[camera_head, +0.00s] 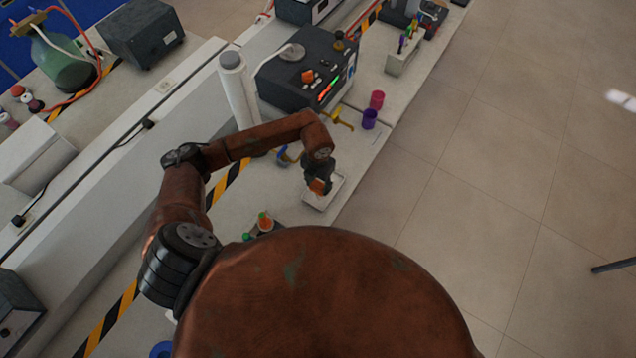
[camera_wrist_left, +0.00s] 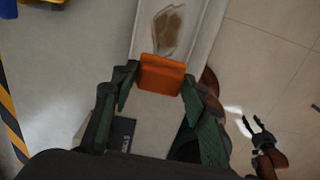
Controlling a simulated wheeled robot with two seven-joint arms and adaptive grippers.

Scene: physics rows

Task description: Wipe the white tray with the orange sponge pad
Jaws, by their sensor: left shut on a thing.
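The orange sponge pad (camera_wrist_left: 162,74) is clamped between the fingers of my left gripper (camera_wrist_left: 157,80). The white tray (camera_wrist_left: 205,40) is a shallow rectangular tray with a brown smear (camera_wrist_left: 167,30) on its floor, just beyond the pad. In the head view my left gripper (camera_head: 318,180) points down over the tray (camera_head: 312,204), with the pad (camera_head: 317,187) at or just above it. I cannot tell whether the pad touches the tray. My right gripper (camera_wrist_left: 252,126) shows in the left wrist view, away from the tray over the floor, with its fingers apart and empty.
A dark instrument box (camera_head: 305,75) and a white cylinder (camera_head: 237,90) stand behind the tray. A purple cup (camera_head: 369,119) and a magenta cup (camera_head: 377,99) are farther along the bench. Small orange and green items (camera_head: 264,222) lie nearer. The bench edge drops to tiled floor at right.

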